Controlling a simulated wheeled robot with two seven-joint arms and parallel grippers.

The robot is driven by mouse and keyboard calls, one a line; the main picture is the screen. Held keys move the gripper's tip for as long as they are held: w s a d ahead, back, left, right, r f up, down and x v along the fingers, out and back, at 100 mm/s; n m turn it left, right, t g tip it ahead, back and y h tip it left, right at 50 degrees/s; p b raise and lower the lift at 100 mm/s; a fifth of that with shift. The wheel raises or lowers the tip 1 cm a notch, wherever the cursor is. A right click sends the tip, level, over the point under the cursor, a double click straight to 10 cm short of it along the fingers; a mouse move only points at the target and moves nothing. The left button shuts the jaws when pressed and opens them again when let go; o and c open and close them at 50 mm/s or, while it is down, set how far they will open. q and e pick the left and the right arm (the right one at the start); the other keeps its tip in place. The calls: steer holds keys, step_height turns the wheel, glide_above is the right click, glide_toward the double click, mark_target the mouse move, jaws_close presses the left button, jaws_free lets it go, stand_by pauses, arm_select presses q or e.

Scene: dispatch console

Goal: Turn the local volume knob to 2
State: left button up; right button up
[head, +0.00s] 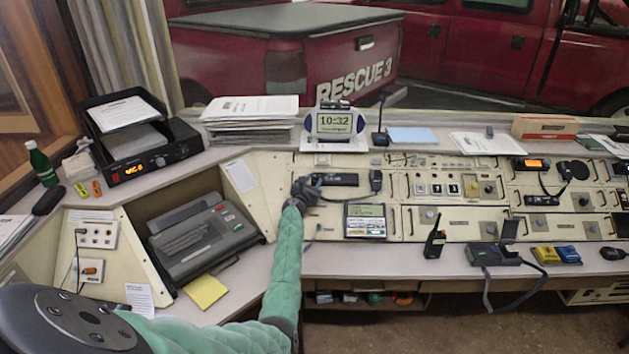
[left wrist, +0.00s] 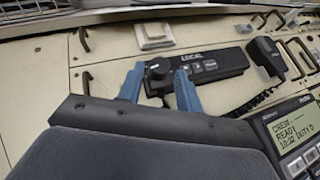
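The local volume knob (left wrist: 158,69) is a round black knob at the left end of the black panel unit labelled LOCAL (left wrist: 215,64). The unit also shows in the head view (head: 338,179), set in the cream console face. My left gripper (left wrist: 159,88) has two blue fingers spread apart, one on each side of the knob in the left wrist view. I see gaps between the fingers and the knob, and cannot tell whether either touches it. In the head view my left gripper (head: 307,188) covers the unit's left end. My right gripper is not in view.
A coiled-cord microphone (head: 376,181) hangs right of the unit. A display terminal (head: 365,220) is just below it, and a clock (head: 335,122) stands above. A handheld radio (head: 434,237) stands on the desk to the right. Metal handles (left wrist: 84,39) stick out from the panel at left.

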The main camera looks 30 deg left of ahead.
arm_select(q)
steer(key=shift+x, duration=0.8)
steer(key=c, duration=0.7)
steer(key=shift+m+h, duration=0.3)
